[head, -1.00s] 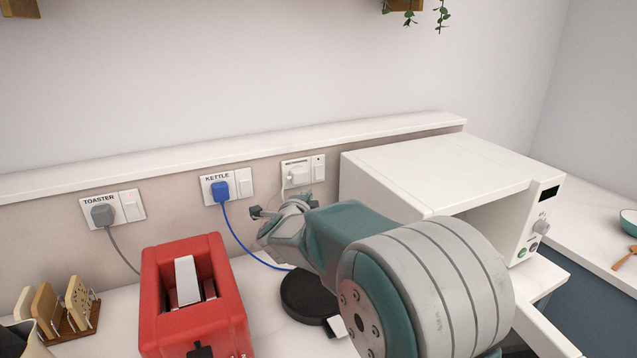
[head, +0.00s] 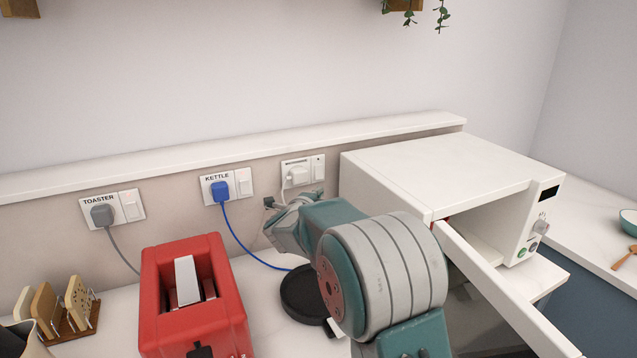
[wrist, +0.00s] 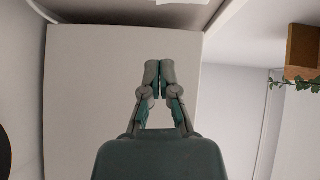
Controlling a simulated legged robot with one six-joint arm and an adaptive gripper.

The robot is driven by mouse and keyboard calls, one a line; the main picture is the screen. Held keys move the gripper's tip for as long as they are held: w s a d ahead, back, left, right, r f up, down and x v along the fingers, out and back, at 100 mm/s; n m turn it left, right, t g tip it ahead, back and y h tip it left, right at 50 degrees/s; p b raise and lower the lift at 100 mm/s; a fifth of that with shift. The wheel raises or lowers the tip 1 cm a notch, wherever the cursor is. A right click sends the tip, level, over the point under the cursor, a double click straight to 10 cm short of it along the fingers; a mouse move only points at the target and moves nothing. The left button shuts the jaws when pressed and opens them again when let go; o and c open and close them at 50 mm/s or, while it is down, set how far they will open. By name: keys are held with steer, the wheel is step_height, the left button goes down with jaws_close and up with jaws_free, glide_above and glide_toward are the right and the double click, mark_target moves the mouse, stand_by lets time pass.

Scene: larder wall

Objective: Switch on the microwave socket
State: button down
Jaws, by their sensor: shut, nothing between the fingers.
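The microwave socket (head: 297,174) is a white double plate on the wall, left of the white microwave (head: 440,170). A white plug sits in its left half, and its switch (head: 319,168) is on the right half. Its label is too small to read. I cannot tell whether the switch is on or off. My gripper (wrist: 158,70) is shut and empty in the wrist view. In the head view its end (head: 269,203) shows below and left of the socket, partly hidden by my wrist. I cannot tell how far it is from the wall.
The toaster socket (head: 129,206) and kettle socket (head: 243,181) are to the left. A red toaster (head: 225,295), a black round base (head: 303,300) and a rack (head: 70,318) stand on the counter. The microwave door (head: 505,290) hangs open. A ledge (head: 130,167) runs above the sockets.

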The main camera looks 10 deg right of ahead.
mark_target(321, 179)
steer(key=shift+w+d+f, duration=0.15)
steer(key=shift+w+d, duration=0.2)
steer(key=shift+w, duration=1)
steer(key=shift+w+d+f, duration=0.15)
steer(key=shift+w+d, duration=0.15)
steer(key=shift+w, duration=1.05)
steer(key=shift+w+d+f, duration=0.15)
steer(key=shift+w+d, duration=0.2)
steer(key=shift+w, duration=1)
steer(key=shift+w, duration=0.1)
steer(key=shift+w+f, duration=0.1)
steer(key=shift+w, duration=0.1)
